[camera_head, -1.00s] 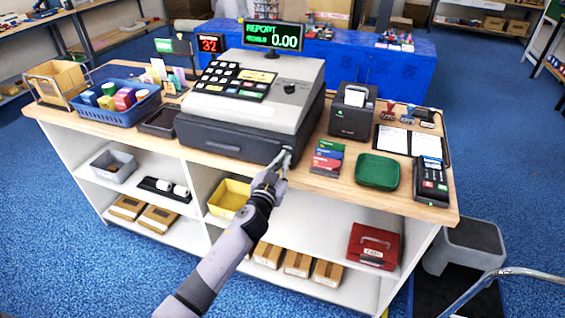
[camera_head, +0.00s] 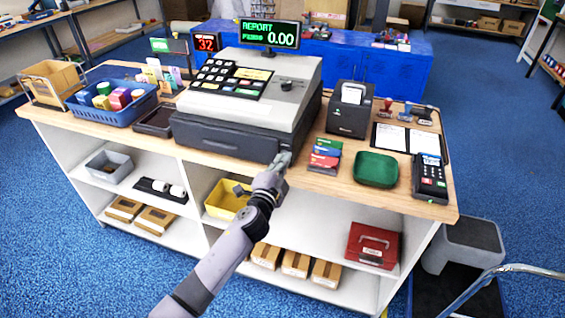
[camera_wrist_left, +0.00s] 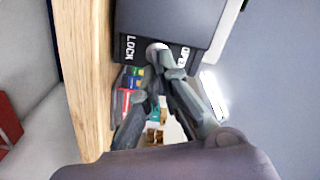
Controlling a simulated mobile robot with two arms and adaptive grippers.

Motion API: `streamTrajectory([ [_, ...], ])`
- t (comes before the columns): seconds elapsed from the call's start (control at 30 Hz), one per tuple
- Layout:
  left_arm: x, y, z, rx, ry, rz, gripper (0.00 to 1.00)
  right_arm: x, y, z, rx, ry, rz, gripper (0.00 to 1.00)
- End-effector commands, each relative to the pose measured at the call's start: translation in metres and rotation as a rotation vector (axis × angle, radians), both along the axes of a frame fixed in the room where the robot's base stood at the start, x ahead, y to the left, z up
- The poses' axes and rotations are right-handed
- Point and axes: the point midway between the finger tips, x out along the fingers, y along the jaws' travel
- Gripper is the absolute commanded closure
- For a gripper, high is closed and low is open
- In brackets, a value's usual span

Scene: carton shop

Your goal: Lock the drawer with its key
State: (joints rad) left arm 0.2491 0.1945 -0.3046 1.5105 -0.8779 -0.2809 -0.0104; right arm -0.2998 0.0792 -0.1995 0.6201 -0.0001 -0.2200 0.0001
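The cash drawer (camera_head: 222,138) is the dark box under the grey register, and its front looks closed. My left gripper (camera_head: 281,160) is at the right end of the drawer front. In the left wrist view, a round pale lock (camera_wrist_left: 156,48) sits between the words LOCK and OPEN on the dark drawer face (camera_wrist_left: 165,18). The fingertips of my left gripper (camera_wrist_left: 162,72) come close together right at the lock and look shut on the key there. The key is mostly hidden by the fingers. My right gripper is not in view.
Colored card boxes (camera_head: 325,155), a green tray (camera_head: 376,169) and a card terminal (camera_head: 430,180) stand right of the drawer on the wooden counter. A receipt printer (camera_head: 350,110) is behind them. Shelves below hold a yellow bin (camera_head: 222,205) and a red cash box (camera_head: 372,247).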

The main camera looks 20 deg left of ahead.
Motion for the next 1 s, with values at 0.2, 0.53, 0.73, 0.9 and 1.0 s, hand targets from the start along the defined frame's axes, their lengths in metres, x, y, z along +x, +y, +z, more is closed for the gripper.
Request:
streamTrajectory([
  [0.2, -0.0002, -0.0013, -0.0035, 0.184, -0.004, -0.001, 1.0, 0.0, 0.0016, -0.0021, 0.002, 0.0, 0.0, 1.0],
  [0.53, -0.0002, -0.0013, -0.0057, 0.374, -0.011, -0.001, 1.0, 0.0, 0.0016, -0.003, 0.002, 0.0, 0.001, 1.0],
  [0.73, -0.0004, -0.0017, -0.0065, 0.426, -0.013, -0.001, 1.0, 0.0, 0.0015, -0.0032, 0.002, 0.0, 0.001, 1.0],
  [0.9, -0.0005, -0.0019, -0.0068, 0.441, -0.012, -0.001, 1.0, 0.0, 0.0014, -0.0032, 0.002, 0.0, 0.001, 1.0],
  [1.0, -0.0005, -0.0018, -0.007, 0.442, -0.012, -0.001, 1.0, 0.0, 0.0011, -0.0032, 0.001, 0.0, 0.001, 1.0],
])
